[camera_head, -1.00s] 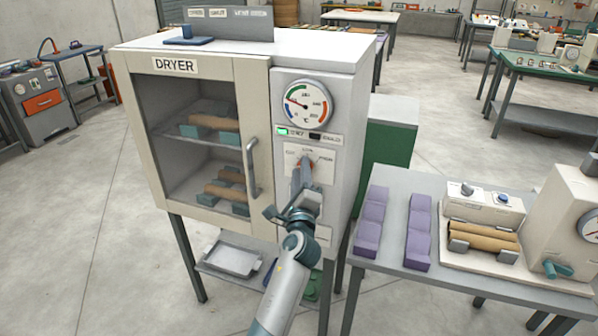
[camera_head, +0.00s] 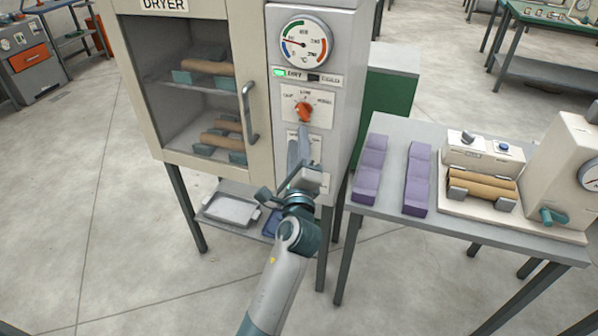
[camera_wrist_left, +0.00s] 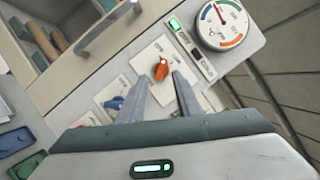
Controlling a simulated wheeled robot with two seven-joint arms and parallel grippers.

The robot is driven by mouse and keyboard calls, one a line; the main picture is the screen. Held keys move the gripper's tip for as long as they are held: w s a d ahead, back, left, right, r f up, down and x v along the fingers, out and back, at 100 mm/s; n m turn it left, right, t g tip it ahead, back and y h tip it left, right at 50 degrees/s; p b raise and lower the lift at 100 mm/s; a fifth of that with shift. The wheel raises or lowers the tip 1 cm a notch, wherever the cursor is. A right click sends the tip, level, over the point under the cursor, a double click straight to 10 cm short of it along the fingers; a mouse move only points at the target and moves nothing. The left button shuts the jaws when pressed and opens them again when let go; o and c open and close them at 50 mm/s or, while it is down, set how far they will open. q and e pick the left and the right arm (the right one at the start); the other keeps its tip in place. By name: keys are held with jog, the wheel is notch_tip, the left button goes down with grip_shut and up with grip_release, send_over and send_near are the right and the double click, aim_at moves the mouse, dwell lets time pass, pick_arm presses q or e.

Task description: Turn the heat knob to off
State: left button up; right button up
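The heat knob (camera_head: 303,111) is orange and sits on a white label plate on the dryer's front panel. In the head view it seems to point roughly up, toward the middle label; the small print is hard to read. In the left wrist view the knob (camera_wrist_left: 161,70) shows just beyond the fingertips. My left gripper (camera_head: 299,150) is below the knob in the head view, apart from it. Its two fingers (camera_wrist_left: 158,88) stand apart with nothing between them. My right gripper is in neither view.
A dial gauge (camera_head: 305,40) and a lit green indicator (camera_head: 279,73) are above the knob. A blue knob (camera_wrist_left: 113,103) is on a lower plate. The dryer door handle (camera_head: 250,112) stands out to the left. A table with purple blocks (camera_head: 369,168) is at right.

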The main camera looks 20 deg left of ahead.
pick_arm(q)
jog(key=b+v, duration=0.1)
jog(key=v, duration=0.6)
jog(key=shift+b, duration=0.3)
jog(key=shift+f, duration=0.15)
jog(key=f+m, duration=0.1)
jog(key=m, duration=0.1)
jog(key=f+m+t+h, duration=0.1)
jog(key=m, duration=0.1)
jog(key=a+f+m+t+h, duration=0.1)
jog(key=m, duration=0.1)
jog(key=shift+s+b, duration=0.1)
jog(key=shift+b, duration=0.25)
jog(key=shift+r, duration=0.1)
jog(key=p, duration=0.4)
send_near(301, 116)
jog(key=x, duration=0.7)
jog(key=shift+w+r, duration=0.2)
jog(key=shift+w+a+r, duration=0.15)
jog(key=shift+w, duration=0.55)
